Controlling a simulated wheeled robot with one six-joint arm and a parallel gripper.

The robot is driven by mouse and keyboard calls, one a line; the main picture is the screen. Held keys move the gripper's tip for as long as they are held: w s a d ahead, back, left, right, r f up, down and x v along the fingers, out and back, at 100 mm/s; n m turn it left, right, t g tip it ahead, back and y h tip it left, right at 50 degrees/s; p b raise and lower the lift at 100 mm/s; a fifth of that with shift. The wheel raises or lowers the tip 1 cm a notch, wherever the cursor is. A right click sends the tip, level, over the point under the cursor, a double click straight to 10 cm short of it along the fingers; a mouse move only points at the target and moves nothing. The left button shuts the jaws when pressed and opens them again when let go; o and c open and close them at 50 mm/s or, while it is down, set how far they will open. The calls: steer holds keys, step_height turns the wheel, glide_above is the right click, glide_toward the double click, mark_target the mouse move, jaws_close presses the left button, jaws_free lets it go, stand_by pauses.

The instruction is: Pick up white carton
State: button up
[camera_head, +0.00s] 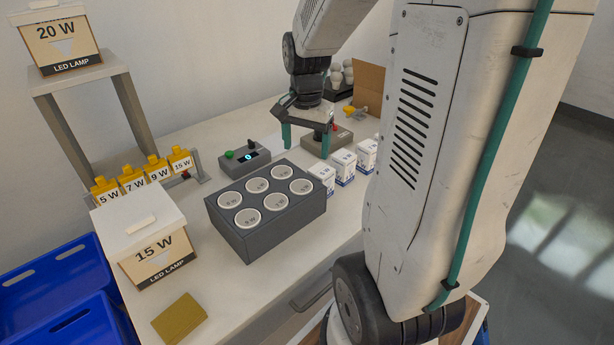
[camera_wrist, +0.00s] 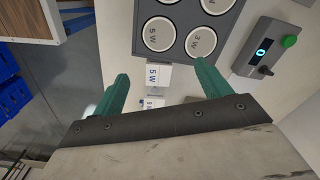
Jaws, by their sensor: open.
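Three small white cartons with blue print stand in a row on the bench. In the head view they are the near one (camera_head: 322,178), the middle one (camera_head: 343,166) and the far one (camera_head: 367,154). My gripper (camera_head: 306,146) is open and empty, pointing down above the bench to the left of the row. In the wrist view the teal fingers of my gripper (camera_wrist: 161,71) are apart.
A grey tray (camera_head: 262,236) with several round labelled sockets stands beside the cartons. A control box (camera_head: 245,159) lies behind it. Large LED lamp boxes, 15 W (camera_head: 152,249) and 20 W (camera_head: 62,45), stand at left. A brown box (camera_head: 369,86) is at the back.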

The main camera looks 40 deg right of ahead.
mark_target(321, 170)
steer(key=d+f+m, duration=0.1)
steer(key=d+f, duration=0.1)
steer(key=d+f+m, duration=0.1)
steer(key=d, duration=0.1)
steer(key=w+d+f+m, duration=0.1)
steer(key=d+f, duration=0.1)
steer(key=shift+d+f+m, duration=0.3)
steer(key=shift+d, duration=0.1)
step_height(321, 170, down, 8)
steer(key=shift+s+a+r, duration=0.1)
steer(key=shift+s+r, duration=0.05)
steer(key=shift+r, duration=0.1)
steer(key=c, duration=1.1)
